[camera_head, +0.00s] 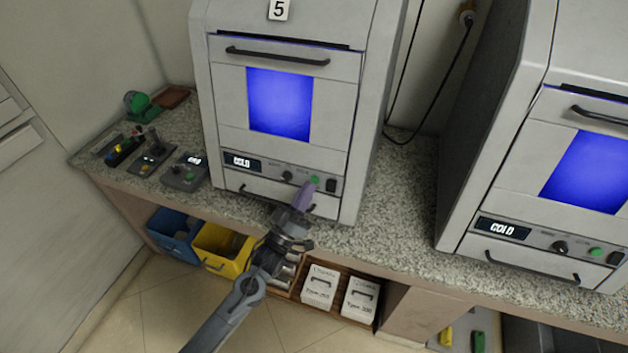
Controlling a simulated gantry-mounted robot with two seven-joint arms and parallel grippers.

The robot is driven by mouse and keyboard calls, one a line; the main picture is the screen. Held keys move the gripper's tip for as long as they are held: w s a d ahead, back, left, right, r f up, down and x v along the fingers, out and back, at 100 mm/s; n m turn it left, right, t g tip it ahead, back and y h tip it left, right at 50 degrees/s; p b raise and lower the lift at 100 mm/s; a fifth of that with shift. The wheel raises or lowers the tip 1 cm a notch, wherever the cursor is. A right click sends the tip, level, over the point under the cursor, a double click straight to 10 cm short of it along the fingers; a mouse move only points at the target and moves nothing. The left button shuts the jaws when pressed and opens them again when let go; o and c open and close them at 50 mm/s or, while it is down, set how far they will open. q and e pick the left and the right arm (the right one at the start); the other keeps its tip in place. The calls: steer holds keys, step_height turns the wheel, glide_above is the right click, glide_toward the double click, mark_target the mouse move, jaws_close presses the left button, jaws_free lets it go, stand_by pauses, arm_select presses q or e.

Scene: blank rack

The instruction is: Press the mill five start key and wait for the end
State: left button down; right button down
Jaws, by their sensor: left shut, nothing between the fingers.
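The mill marked 5 (222,85) stands on the speckled counter, with a blue-lit window (280,104) and a display (241,162) reading COLD. Its green start key (315,180) is on the front panel, right of a black knob (287,176). My left gripper (308,188) is shut and empty, its purplish fingertips just below the green key and partly over the panel. I cannot tell whether the tips touch the key. My right gripper is not in view.
A second machine (500,254) with a COLD display stands at right. Small devices (184,172) sit on the counter (400,215) at left. Below are a blue bin (172,244), a yellow bin (222,264) and white boxes (320,288). The counter between the machines is clear.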

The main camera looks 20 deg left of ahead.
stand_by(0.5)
arm_select(q)
steer(key=shift+w, duration=0.2)
steer(key=shift+w+f+b, duration=0.1)
steer(key=shift+w+b, duration=0.15)
steer(key=shift+b, duration=0.05)
stand_by(0.3)
